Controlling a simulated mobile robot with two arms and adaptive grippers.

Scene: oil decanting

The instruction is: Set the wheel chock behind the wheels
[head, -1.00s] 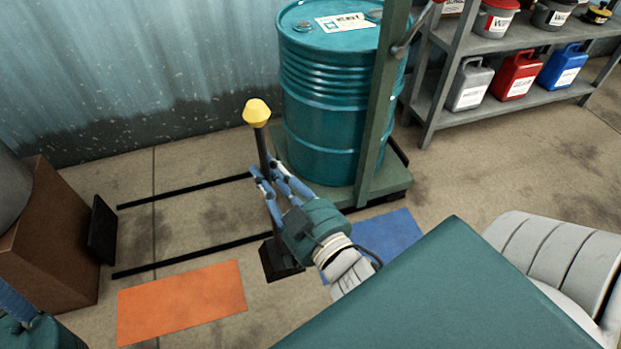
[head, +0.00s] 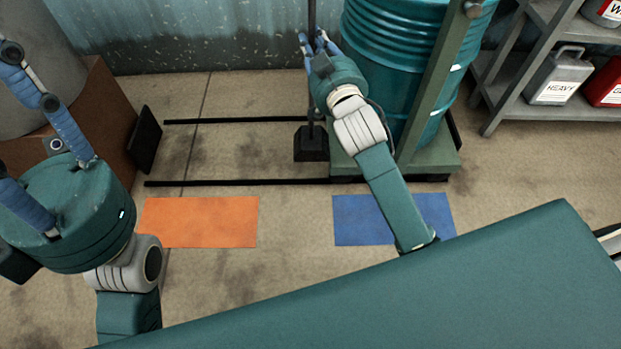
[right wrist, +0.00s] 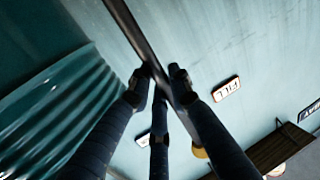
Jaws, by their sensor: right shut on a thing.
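The wheel chock (head: 311,143) is a black block with a tall dark pole. It shows between the two black floor rails, just left of the green cart (head: 345,170) that carries the teal drum (head: 402,75). I cannot tell whether the block touches the floor. My right gripper (head: 311,42) is shut on the pole; the right wrist view shows its fingers around the pole (right wrist: 137,35). The yellow knob (right wrist: 199,152) shows there too. The cart's wheels are hidden. My left gripper (head: 62,195) is at the left, fingers spread and empty.
The rails (head: 235,183) run left to a black end plate (head: 145,140) beside a brown box (head: 108,115). An orange mat (head: 200,222) and a blue mat (head: 350,220) lie in front. A grey shelf (head: 500,95) with cans stands at the right.

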